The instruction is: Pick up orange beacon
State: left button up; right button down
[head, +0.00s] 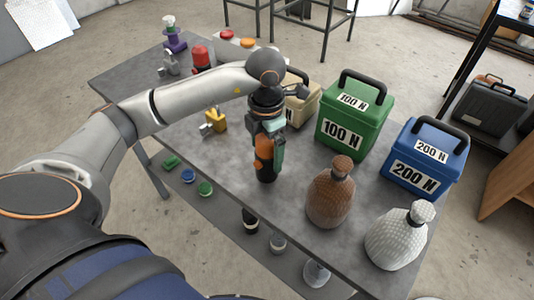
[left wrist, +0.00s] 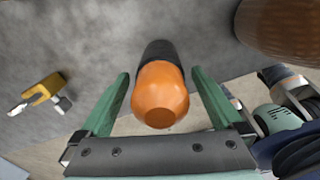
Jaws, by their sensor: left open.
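The orange beacon (head: 263,152) stands upright on the grey table, its dark base lowest. My left gripper (head: 268,145) comes down over it from above and hides part of it. In the left wrist view the orange beacon's rounded top (left wrist: 160,93) lies between the two green fingers of my left gripper (left wrist: 160,76). The fingers are apart, with a visible gap on each side of it.
A brown bottle (head: 331,195) and a white bottle (head: 399,238) stand to the right. Green (head: 355,125) and blue (head: 424,160) weight boxes stand behind them. A yellow clamp-like item (head: 215,120) and a red beacon (head: 201,58) are to the left.

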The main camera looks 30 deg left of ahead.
pick_arm(q)
jog(key=shift+f, duration=0.95)
jog(key=shift+c, duration=0.2)
jog(key=c, duration=1.5)
jog(key=shift+r, duration=0.1)
